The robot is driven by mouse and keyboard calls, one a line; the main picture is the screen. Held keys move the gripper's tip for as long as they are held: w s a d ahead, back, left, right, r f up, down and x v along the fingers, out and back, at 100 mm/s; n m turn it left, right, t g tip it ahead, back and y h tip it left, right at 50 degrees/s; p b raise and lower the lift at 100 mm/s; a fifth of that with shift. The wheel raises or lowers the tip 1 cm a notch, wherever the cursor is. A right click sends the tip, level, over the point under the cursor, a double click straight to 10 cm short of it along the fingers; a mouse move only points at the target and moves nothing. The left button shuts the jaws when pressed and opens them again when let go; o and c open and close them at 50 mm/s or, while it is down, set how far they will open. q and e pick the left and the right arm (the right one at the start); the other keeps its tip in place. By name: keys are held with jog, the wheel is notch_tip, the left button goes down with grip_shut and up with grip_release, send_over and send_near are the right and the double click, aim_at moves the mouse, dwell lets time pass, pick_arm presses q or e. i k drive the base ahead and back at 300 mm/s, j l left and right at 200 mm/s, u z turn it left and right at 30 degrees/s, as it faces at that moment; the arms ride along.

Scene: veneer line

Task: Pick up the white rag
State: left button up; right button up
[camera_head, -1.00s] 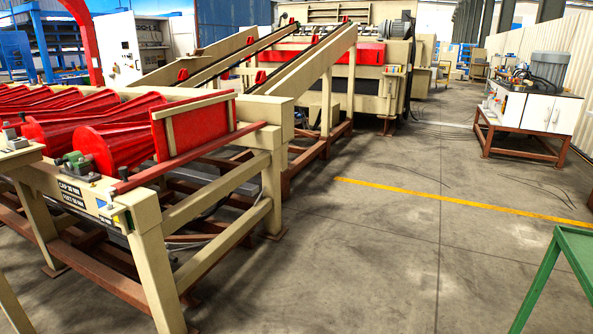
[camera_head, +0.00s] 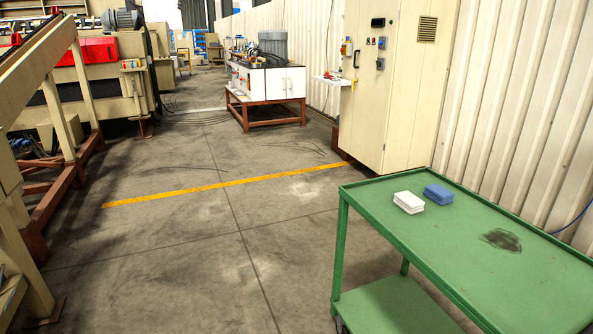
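The white rag (camera_head: 408,202) is a small folded block lying on the top of a green cart (camera_head: 470,275) at the right, near its far left corner. A blue folded rag (camera_head: 439,194) lies just right of it, with a small gap or touching; I cannot tell which. Neither of my grippers shows in the head view.
A dark stain (camera_head: 502,240) marks the cart top. A beige cabinet (camera_head: 395,100) stands behind the cart against a corrugated wall (camera_head: 510,100). Beige machinery (camera_head: 30,180) stands at the left. The floor (camera_head: 190,240) between is clear, crossed by a yellow line (camera_head: 225,184).

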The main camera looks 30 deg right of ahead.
aim_at(409, 202)
jog(key=i+z, duration=0.25)
jog(key=z, duration=0.25)
jog(key=i+j+z, duration=0.1)
jog(key=z, duration=0.35)
jog(key=i+j+z, duration=0.2)
jog(key=z, duration=0.3)
jog(key=i+j+z, duration=0.3)
jog(key=z, duration=0.15)
jog(key=i+j+z, duration=0.1)
jog(key=j+z, duration=0.2)
jog(key=z, duration=0.2)
